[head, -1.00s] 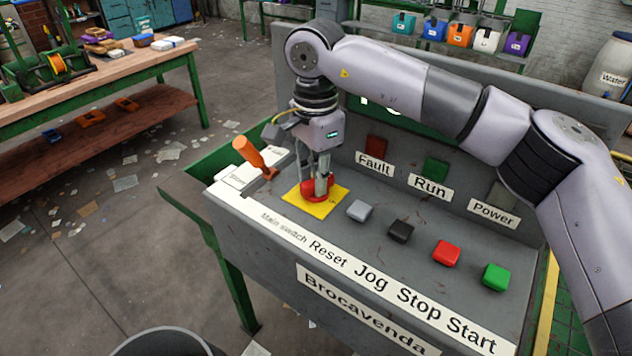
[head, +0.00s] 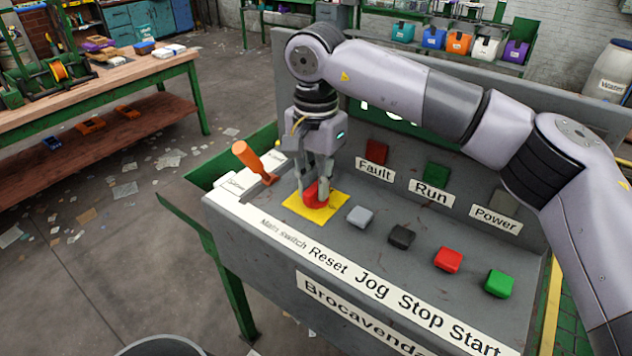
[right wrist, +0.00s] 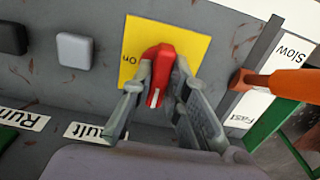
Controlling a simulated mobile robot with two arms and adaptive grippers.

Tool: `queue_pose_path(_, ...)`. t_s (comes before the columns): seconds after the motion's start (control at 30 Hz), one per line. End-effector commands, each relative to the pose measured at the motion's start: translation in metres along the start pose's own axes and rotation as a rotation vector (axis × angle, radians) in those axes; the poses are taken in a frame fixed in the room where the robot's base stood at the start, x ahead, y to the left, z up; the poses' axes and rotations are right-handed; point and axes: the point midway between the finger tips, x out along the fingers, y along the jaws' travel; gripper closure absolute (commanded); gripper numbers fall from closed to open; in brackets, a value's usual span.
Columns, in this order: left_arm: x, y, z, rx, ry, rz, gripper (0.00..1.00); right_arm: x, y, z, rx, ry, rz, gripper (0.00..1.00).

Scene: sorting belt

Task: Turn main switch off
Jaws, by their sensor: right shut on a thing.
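The main switch is a red knob (head: 317,196) on a yellow plate (head: 296,206), at the left end of the grey console, above the label "Main switch" (head: 283,234). My right gripper (head: 315,186) points down over it, with its two fingers on either side of the knob and shut on it. In the right wrist view the red knob (right wrist: 160,63) sits between the fingertips (right wrist: 162,82) and carries a white mark on its near end. The word "On" shows on the yellow plate (right wrist: 195,45). The fingers hide part of the knob. My left gripper is not in view.
An orange lever (head: 250,158) stands left of the switch, beside "Slow" and "Fast" labels. Grey (head: 360,216), black (head: 402,236), red (head: 448,260) and green (head: 499,284) buttons line the console to the right. Fault (head: 377,151), Run (head: 436,175) and Power lamps are behind.

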Motion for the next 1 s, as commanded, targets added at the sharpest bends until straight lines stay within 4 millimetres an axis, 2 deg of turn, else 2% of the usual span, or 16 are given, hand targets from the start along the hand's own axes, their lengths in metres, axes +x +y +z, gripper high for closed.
queue_pose_path(0.17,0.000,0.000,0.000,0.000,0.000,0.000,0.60,-0.002,-0.001,0.000,-0.002,0.002,-0.004,1.00)
queue_pose_path(0.2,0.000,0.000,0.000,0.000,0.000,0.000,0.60,-0.002,-0.001,0.000,-0.002,0.002,-0.004,0.84)
queue_pose_path(0.5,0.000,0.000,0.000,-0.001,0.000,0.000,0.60,-0.001,0.000,0.000,-0.001,0.001,-0.002,0.65)
queue_pose_path(0.83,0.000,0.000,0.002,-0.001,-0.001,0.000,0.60,-0.004,0.000,0.000,0.000,0.002,-0.001,0.65)
queue_pose_path(1.0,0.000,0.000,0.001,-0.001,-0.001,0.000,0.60,-0.028,-0.001,0.000,-0.001,0.003,-0.004,0.65)
